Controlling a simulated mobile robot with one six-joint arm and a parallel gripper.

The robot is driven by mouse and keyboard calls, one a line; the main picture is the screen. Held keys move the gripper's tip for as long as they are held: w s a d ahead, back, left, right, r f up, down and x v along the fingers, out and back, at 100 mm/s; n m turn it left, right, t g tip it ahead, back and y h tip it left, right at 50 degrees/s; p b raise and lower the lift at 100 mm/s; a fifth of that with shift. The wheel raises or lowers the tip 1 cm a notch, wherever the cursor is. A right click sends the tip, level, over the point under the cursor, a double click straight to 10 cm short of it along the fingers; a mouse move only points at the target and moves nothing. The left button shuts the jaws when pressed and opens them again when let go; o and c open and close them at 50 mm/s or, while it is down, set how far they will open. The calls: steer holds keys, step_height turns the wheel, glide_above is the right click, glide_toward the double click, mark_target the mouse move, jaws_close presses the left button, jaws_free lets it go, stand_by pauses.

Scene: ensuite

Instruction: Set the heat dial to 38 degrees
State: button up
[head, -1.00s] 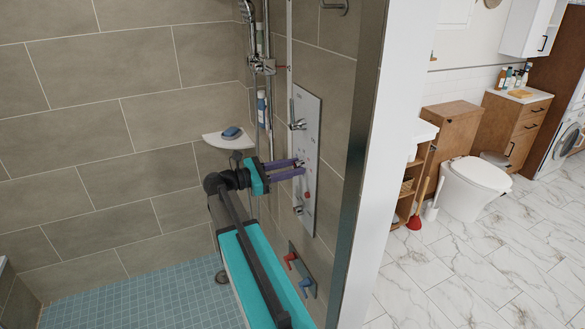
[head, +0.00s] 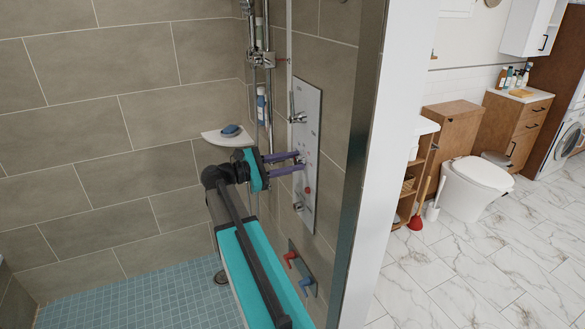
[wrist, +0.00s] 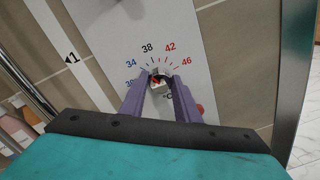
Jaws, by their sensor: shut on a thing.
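The heat dial (wrist: 159,82) is a small light knob with a red mark on a pale shower panel (wrist: 130,35). Printed numbers 30, 34, 38, 42 and 46 arc around it in the wrist view, blue at left, black 38 at top, red at right. My gripper (wrist: 160,84) has its two purple fingers on either side of the dial, closed on it. I cannot tell exactly which number the dial points to. In the head view my gripper (head: 299,161) reaches the panel (head: 310,135) from the left; its fingertips hide most of the dial.
A lever (head: 297,117) is above the dial and another control (head: 299,207) below it. A red button (head: 307,190) is close by. Red and blue taps (head: 297,270) are lower on the wall. A corner shelf (head: 228,137) and the riser rail (head: 268,90) stand behind my gripper.

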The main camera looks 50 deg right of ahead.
steer(key=m+b, duration=0.3)
steer(key=shift+f+m, duration=0.25)
steer(key=shift+m, duration=0.15)
steer(key=shift+s+r+m+b, duration=0.1)
steer(key=shift+m+b, duration=0.45)
steer(key=shift+m, duration=0.05)
steer(key=o, duration=1.1)
steer(key=shift+r, duration=0.1)
steer(key=shift+c, duration=0.2)
steer(key=shift+a, duration=0.1)
steer(key=b+v, duration=0.2)
steer(key=v, duration=1.1)
steer(key=shift+a+b, duration=0.3)
steer(key=shift+b, duration=0.1)
